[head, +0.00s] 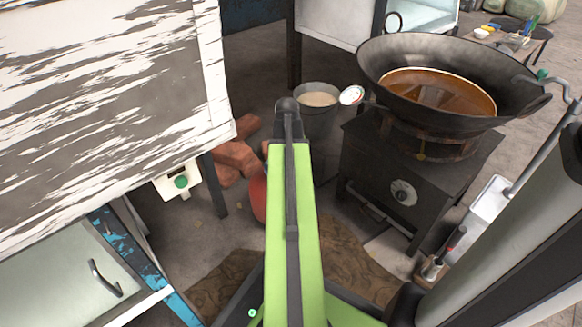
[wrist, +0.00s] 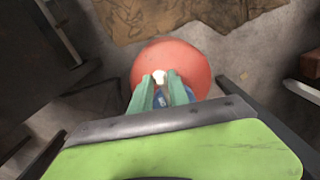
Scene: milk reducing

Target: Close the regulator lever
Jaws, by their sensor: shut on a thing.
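The red gas cylinder (wrist: 190,62) stands on the floor, seen from above in the wrist view. In the head view only a strip of the cylinder (head: 258,198) shows left of my green arm. My gripper (wrist: 161,82) is over the top of the cylinder, its two green fingers on either side of the regulator. A small white part (wrist: 160,76) of the regulator shows between the fingertips, and blue parts (wrist: 159,101) show below it. The fingers cover most of the regulator, so I cannot tell the lever's position. The head view hides my fingers behind the arm.
A black stove (head: 385,185) carrying a large wok (head: 395,62) of brown liquid stands on the right. A grey bucket (head: 318,118) is behind my arm. A white worn cabinet (head: 110,95) fills the left. Brown sacking (head: 345,260) lies on the floor.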

